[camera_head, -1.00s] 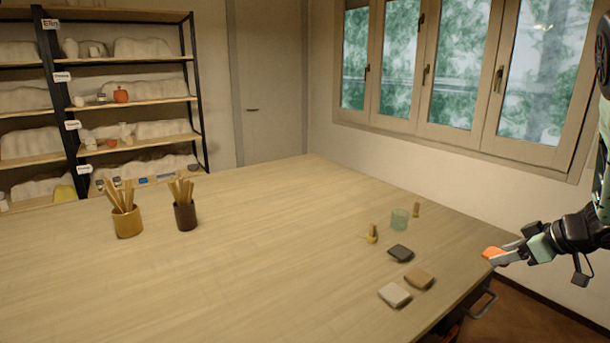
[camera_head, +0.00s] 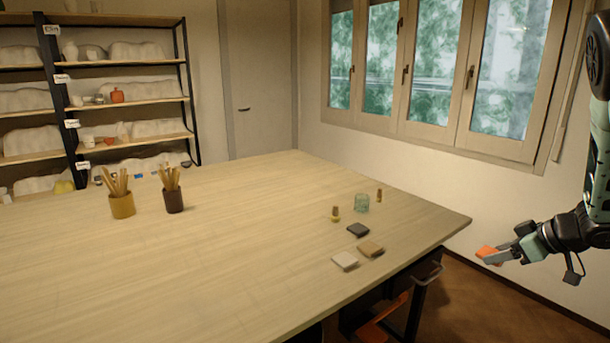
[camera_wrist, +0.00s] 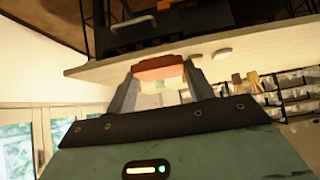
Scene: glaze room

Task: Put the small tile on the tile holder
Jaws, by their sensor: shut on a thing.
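My gripper (camera_head: 496,258) is shut on a small orange-red tile (camera_head: 486,251). It holds the tile in the air at the right of the head view, off the right edge of the worktable (camera_head: 250,255). In the wrist view the tile (camera_wrist: 158,68) sits between the two fingertips of my gripper (camera_wrist: 160,84). I cannot pick out a tile holder for certain in either view.
Near the table's right end lie a dark square (camera_head: 358,230), a tan square (camera_head: 370,249) and a pale square (camera_head: 345,260). A glass (camera_head: 362,203) and two small upright pieces stand behind. Tool cups (camera_head: 122,205) (camera_head: 173,200) stand left; the table middle is clear.

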